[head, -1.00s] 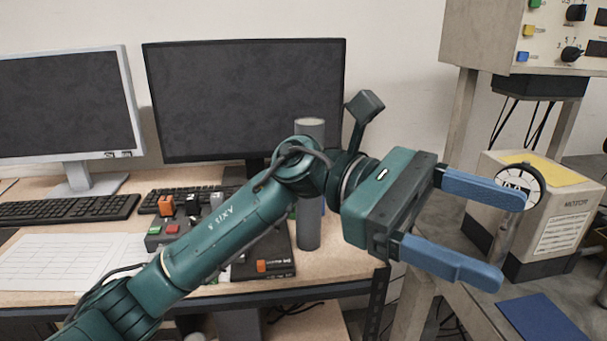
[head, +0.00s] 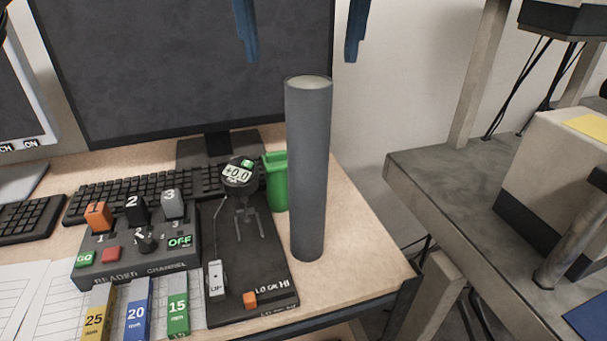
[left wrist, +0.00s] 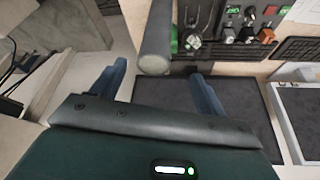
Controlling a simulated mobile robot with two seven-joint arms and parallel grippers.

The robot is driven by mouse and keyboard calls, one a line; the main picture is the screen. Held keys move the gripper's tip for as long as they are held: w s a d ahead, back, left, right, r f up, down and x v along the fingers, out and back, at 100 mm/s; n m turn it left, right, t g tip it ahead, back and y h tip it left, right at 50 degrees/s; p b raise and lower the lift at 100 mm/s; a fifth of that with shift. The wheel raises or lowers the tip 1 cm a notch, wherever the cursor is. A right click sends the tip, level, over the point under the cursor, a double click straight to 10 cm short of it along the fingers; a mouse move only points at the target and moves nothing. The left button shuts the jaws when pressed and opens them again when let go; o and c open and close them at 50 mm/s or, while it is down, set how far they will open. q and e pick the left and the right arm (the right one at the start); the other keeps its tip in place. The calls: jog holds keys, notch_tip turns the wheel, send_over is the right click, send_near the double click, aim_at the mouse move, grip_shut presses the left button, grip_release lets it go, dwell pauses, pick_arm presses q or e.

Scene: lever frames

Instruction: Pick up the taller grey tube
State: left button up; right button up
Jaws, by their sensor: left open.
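One tall grey tube (head: 308,170) stands upright near the right end of the desk, beside the black gauge board. Its pale top shows in the head view. The tube (left wrist: 157,28) also shows in the left wrist view, with its pale end between the fingertips in the picture. I see no second grey tube. My left gripper (head: 300,52) is open and empty, its blue fingers pointing down above the tube's top and apart from it. These fingers also show in the left wrist view (left wrist: 158,70). My right gripper is not in view.
A green container (head: 275,183) stands close left of the tube. A gauge board (head: 262,285), a switch box (head: 130,248) and several labelled blocks lie further left. A dark monitor (head: 180,60) stands behind. A grey bench (head: 450,165) is to the right, across a gap.

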aim_at(303, 88)
pick_arm(q)
jog(key=x, duration=0.5)
jog(key=shift+f, duration=0.35)
jog(key=shift+w+d+x, duration=0.15)
jog(key=shift+d+x, duration=0.05)
jog(key=shift+x, duration=1.15)
jog(key=shift+w+d+x, duration=0.15)
jog(key=shift+x, duration=1.25)
jog(key=shift+r, duration=0.15)
grip_shut()
jog(key=shift+r, duration=0.15)
